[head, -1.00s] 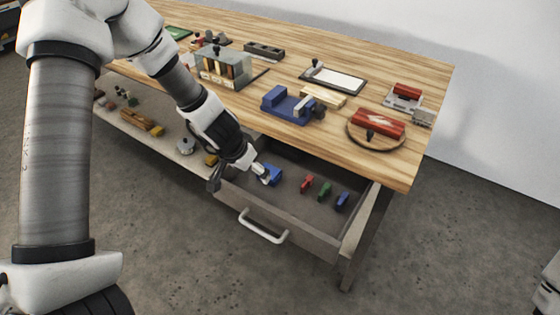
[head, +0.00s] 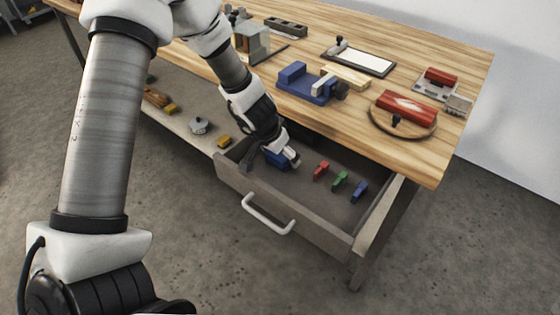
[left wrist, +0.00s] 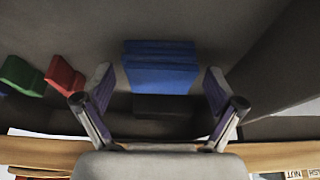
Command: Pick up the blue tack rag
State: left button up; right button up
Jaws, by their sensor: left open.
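The blue tack rag (head: 275,160) lies at the left end of the open drawer, partly hidden by my left gripper in the head view. In the left wrist view the rag (left wrist: 160,68) is a folded blue stack, centred between the two fingers, with dark shadow below it in the picture. My left gripper (head: 289,159) reaches down into the drawer over the rag. It is open, with a finger on each side of the rag (left wrist: 159,76) and a visible gap on both sides. My right gripper is not in view.
The drawer (head: 290,215) also holds a red (head: 321,171), a green (head: 341,181) and a blue piece (head: 360,191) to the right. The wooden tabletop (head: 400,155) overhangs the drawer's back. A blue vise (head: 305,85) stands on it. A lower shelf (head: 180,122) lies left.

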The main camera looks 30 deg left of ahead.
pick_arm(q)
jog(key=c, duration=1)
jog(key=shift+c, duration=0.2)
notch_tip(320, 180, up, 10)
jog(key=p, duration=1)
jog(key=shift+c, duration=0.3)
